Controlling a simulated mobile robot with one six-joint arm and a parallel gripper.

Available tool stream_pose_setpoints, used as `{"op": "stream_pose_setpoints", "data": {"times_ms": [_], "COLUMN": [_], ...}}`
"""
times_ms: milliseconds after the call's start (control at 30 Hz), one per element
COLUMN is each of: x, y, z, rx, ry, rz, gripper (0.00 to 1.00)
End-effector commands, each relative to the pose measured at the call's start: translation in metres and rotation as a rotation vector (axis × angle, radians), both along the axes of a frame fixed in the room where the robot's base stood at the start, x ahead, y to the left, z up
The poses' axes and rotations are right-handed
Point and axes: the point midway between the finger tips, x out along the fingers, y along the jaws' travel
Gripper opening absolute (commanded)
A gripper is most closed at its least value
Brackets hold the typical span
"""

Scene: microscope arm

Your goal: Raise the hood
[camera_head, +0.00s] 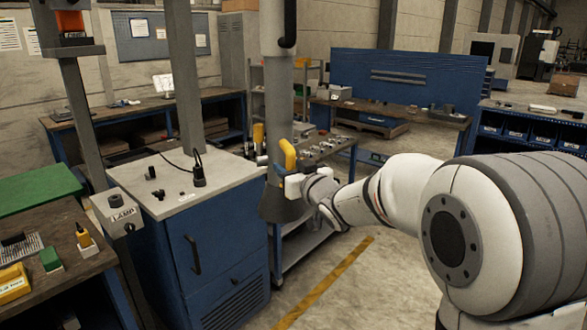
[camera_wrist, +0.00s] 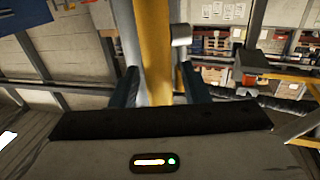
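The hood (camera_head: 283,205) is a dark grey cone at the lower end of a thick grey duct (camera_head: 279,100), hanging low beside the blue cabinet. A yellow handle (camera_head: 288,153) is on it, just above the cone. My gripper (camera_head: 287,176) is at this handle. In the wrist view the yellow handle (camera_wrist: 155,50) runs between the two dark fingers of my gripper (camera_wrist: 160,82). The handle's lower end is hidden behind the gripper body.
The blue cabinet (camera_head: 215,245) with a grey top stands left of the hood. A post with a labelled box (camera_head: 122,213) and a workbench (camera_head: 65,240) are further left. A metal cart (camera_head: 325,146) with small parts stands behind the hood. Floor is clear around the yellow line (camera_head: 325,283).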

Motion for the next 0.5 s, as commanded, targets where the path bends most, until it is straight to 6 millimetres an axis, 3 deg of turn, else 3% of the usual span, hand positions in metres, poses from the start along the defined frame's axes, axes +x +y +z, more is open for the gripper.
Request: {"op": "stream_pose_setpoints", "data": {"times_ms": [500], "x": [-0.0005], "y": [0.0005], "z": [-0.0001], "rx": [-0.001], "ry": [0.001], "rz": [0.001], "gripper": [0.00]}}
